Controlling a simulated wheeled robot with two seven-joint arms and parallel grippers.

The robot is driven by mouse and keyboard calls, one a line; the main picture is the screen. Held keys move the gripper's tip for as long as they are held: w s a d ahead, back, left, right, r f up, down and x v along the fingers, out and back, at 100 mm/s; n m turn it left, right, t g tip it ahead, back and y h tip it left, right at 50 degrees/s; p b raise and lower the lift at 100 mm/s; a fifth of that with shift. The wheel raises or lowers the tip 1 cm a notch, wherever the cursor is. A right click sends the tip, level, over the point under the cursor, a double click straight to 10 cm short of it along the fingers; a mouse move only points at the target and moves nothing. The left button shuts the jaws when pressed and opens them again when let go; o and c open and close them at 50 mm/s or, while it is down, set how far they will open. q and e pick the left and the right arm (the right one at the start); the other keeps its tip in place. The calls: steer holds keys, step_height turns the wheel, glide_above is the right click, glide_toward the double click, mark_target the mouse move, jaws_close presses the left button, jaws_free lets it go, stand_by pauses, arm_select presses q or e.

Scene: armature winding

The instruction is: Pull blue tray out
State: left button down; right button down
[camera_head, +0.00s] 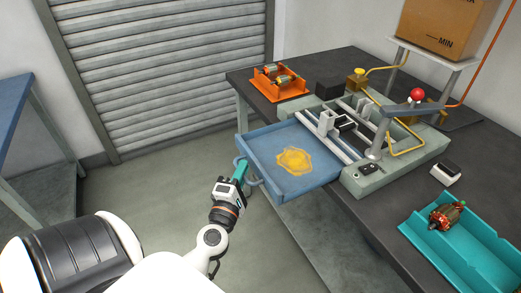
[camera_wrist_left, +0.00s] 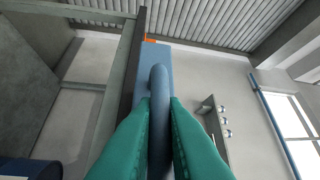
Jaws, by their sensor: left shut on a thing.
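The blue tray (camera_head: 262,156) sticks out from the left side of the machine, over the edge of the dark table, with a yellow-orange patch on its floor. Its handle (camera_head: 251,172) is on the outer side facing my left arm. My left gripper (camera_head: 240,170) has teal fingers and is shut on the handle. In the left wrist view the blue handle (camera_wrist_left: 159,90) stands between the two teal fingers (camera_wrist_left: 160,130). My right gripper is not in view.
The machine (camera_head: 385,160) sits on the dark table (camera_head: 320,235). An orange tray (camera_head: 290,92) with parts is at the back, a teal tray (camera_head: 470,262) with a copper-wound armature (camera_head: 446,215) at the right. Open floor (camera_head: 165,185) lies left of the blue tray. A blue table (camera_head: 12,105) stands far left.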

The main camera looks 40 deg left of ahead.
arm_select(q)
steer(key=s, duration=0.1)
steer(key=s+a, duration=0.1)
steer(key=shift+s, duration=0.35)
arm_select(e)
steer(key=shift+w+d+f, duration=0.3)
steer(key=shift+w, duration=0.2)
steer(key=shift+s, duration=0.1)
arm_select(q)
steer(key=c, duration=1.8)
jaws_free()
steer(key=shift+o, duration=0.2)
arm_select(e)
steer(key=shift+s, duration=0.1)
arm_select(q)
steer(key=shift+f, duration=0.1)
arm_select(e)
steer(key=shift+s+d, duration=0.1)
